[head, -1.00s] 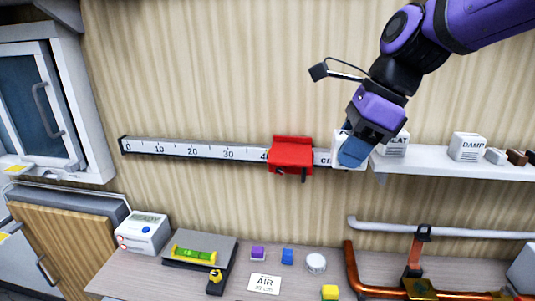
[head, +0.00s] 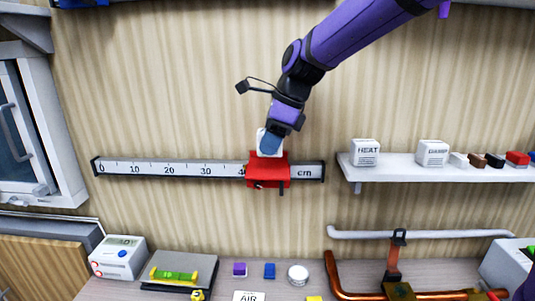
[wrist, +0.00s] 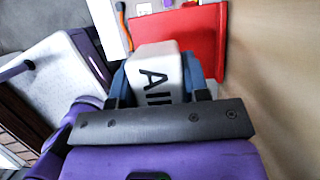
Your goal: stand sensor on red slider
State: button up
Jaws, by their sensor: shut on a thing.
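The red slider (head: 268,174) sits on the white ruler rail on the wall, right of the 40 mark. My gripper (head: 271,144) is directly above the slider, its blue fingers shut on a white sensor (head: 262,139). The red slider (wrist: 190,38) lies just beyond the sensor there. I cannot tell whether the sensor touches the slider's top.
The ruler rail (head: 142,169) runs along the wall. At right a white shelf (head: 440,174) holds a HEAT block (head: 365,153), a DAMP block (head: 432,153) and small coloured blocks. The bench below holds a display box (head: 118,257), a level (head: 174,275) and pipes.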

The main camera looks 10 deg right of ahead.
jog(key=shift+w+a+f, duration=0.1)
jog(key=shift+w+a, duration=0.05)
jog(key=shift+w, duration=0.65)
jog(key=shift+s+f, duration=0.1)
jog(key=shift+f, duration=1.6)
jog(key=shift+f, duration=0.1)
jog(key=o, duration=0.9)
jog(key=shift+o, duration=0.2)
jog(key=w+v, duration=0.1)
jog(key=v, duration=1.1)
jog(key=s+d+f+n+t+h, duration=0.1)
jog(key=s+d+n, duration=0.4)
jog(key=s, duration=0.4)
jog(key=s+d+f+n+t+h, duration=0.2)
jog(key=s+d+n, duration=0.4)
jog(key=s+n, duration=0.2)
jog(key=s+d+f+n+t+h, duration=0.1)
jog(key=s+d+n, duration=0.4)
jog(key=s, duration=0.5)
jog(key=shift+s+d+f+n+h, duration=0.35)
jog(key=shift+f+n, duration=0.35)
jog(key=shift+n, duration=0.4)
